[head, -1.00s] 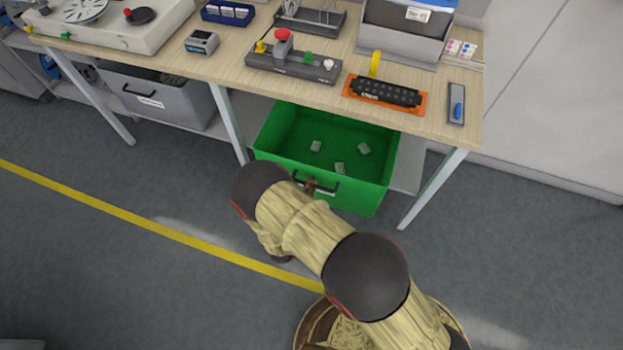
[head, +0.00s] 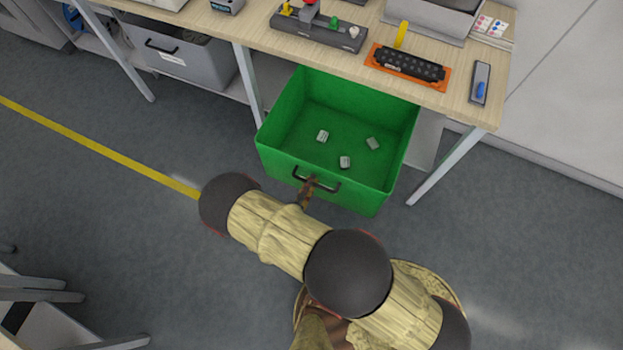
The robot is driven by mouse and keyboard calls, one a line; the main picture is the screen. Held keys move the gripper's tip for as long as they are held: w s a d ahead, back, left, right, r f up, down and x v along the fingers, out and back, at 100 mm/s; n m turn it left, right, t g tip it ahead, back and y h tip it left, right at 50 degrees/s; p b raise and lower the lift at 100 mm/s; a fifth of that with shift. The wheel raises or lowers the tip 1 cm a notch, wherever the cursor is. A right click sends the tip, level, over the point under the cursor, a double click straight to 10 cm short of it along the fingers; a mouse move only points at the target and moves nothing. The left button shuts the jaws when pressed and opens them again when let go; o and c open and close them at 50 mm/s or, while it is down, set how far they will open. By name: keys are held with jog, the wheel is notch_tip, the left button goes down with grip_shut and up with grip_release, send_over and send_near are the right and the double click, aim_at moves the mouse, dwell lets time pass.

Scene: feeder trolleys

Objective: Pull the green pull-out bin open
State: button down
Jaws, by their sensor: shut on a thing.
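The green pull-out bin (head: 280,158) sits under the workbench and stands well out past the bench's front edge. Its inside is in view, with a few small grey-white pieces (head: 345,161) on its floor. A dark bar handle (head: 328,187) is on its front wall. My gripper (head: 308,187) is at the handle, near its middle, and is shut on it. The fingertips are small in the picture and partly hidden by my wrist.
The workbench (head: 455,103) carries a control box (head: 318,31), an orange tray (head: 436,82) and other items. A bench leg (head: 440,170) stands right of the bin. A grey bin (head: 185,62) is at left under the bench. The floor (head: 120,220) left of my arm is clear.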

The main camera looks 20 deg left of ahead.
jog(key=c, duration=2.1)
grip_release()
jog(key=shift+o, duration=0.9)
jog(key=shift+r, duration=0.1)
